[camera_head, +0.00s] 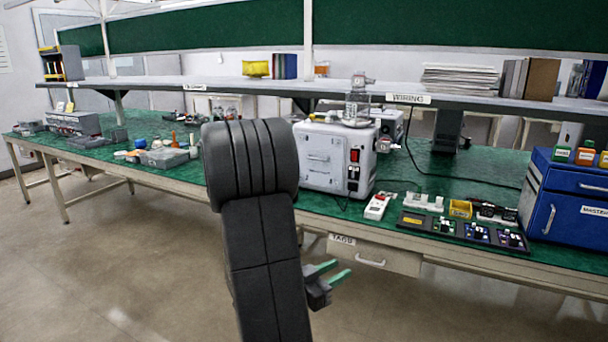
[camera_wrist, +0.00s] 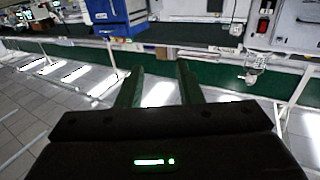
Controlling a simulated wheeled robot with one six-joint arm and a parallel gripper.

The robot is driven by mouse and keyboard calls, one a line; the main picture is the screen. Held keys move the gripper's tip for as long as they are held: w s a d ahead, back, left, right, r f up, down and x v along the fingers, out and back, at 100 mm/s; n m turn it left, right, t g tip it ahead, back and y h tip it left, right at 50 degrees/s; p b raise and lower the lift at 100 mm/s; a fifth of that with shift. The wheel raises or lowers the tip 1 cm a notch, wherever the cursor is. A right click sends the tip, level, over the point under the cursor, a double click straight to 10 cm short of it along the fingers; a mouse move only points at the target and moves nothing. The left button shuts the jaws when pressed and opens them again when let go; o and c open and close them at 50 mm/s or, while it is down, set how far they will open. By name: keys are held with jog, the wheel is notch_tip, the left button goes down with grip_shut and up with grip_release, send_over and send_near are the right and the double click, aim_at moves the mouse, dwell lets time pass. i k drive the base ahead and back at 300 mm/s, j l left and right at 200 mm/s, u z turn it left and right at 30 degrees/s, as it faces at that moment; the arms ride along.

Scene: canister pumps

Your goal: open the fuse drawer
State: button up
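The white canister pump unit (camera_head: 338,158) stands on the green bench, with a clear jar on top. Its side panel carries a red switch (camera_head: 354,156) with dark inlets below it; the fuse drawer is too small to make out there. In the wrist view the white unit (camera_wrist: 288,28) is at the upper right, with its red switch (camera_wrist: 262,25). My gripper (camera_head: 333,273) is in front of the bench edge, below the unit and apart from it. Its two green fingers are spread and empty, also in the wrist view (camera_wrist: 160,82).
A drawer labelled TAGS (camera_head: 372,258) hangs under the bench (camera_head: 410,172). A white meter (camera_head: 377,206), a dark module tray (camera_head: 463,231) and a blue chest (camera_head: 572,208) stand to the right. A shelf (camera_head: 250,86) runs above. The floor in front is clear.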

aim_at(353, 172)
jog(key=i+l+u, duration=0.7)
jog(key=l, duration=0.35)
jog(key=i+l+u, duration=0.2)
jog(key=l, duration=0.25)
jog(key=i+l, duration=0.35)
jog(key=l, duration=0.3)
